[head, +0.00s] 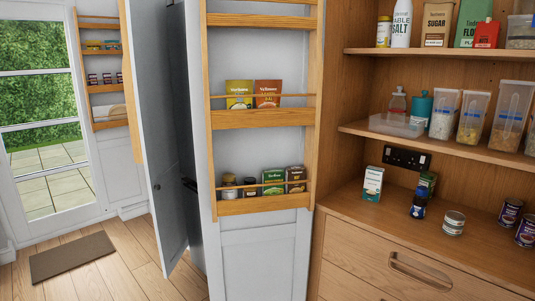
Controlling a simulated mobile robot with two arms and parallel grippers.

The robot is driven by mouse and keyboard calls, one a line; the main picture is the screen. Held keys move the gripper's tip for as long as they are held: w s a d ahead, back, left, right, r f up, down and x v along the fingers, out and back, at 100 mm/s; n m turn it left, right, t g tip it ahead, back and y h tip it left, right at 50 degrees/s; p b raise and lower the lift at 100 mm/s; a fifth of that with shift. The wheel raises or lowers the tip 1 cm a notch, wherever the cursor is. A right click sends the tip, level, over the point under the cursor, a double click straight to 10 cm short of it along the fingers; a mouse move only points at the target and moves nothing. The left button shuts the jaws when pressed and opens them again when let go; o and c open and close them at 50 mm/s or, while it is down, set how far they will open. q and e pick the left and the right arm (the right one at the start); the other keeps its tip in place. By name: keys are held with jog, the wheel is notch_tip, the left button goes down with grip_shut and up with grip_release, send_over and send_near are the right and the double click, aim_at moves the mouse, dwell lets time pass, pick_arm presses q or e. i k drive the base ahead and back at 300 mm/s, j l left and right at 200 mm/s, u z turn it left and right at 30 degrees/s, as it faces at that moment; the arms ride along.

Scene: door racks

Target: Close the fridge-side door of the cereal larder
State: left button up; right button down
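The cereal larder (333,160) is the wooden cupboard at the right, with open shelves holding cereal containers. A pale grey door (262,250) with wooden racks stands open at its left side, beside the fridge, its inner face towards me. Its upper rack (262,119) holds two packets. Its lower rack (262,206) holds jars and small boxes. The door's outer face and any handle on it are hidden. Neither of my grippers is in view.
Left of the rack door, a tall grey door (165,150) stands ajar in front of a dark fridge (190,215). Farther left are another racked door (105,88), a glazed door (40,130) and a mat (72,256) on the wooden floor. Cans and boxes stand on the larder counter (400,240).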

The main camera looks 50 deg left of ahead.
aim_at(256, 249)
jog(key=j+z, duration=0.2)
jog(key=z, duration=0.3)
jog(key=j+z, duration=0.15)
jog(key=z, duration=0.3)
jog(key=k+j+z, duration=0.1)
jog(key=z, duration=0.4)
jog(key=k+j, duration=0.25)
jog(key=j, duration=0.35)
jog(key=k+j, duration=0.2)
jog(key=j, duration=0.45)
jog(key=k+j, duration=0.25)
jog(key=j, duration=0.35)
jog(key=k+j, duration=0.2)
jog(key=j, duration=0.4)
jog(key=k+j, duration=0.25)
jog(key=j, duration=0.4)
jog(key=k+j, duration=0.2)
jog(key=j, duration=0.4)
jog(key=k+j, duration=0.25)
jog(key=j, duration=0.35)
jog(key=k+j, duration=0.2)
jog(key=j, duration=0.45)
jog(key=k+j+z, duration=0.15)
jog(key=z, duration=0.15)
jog(key=j, duration=0.1)
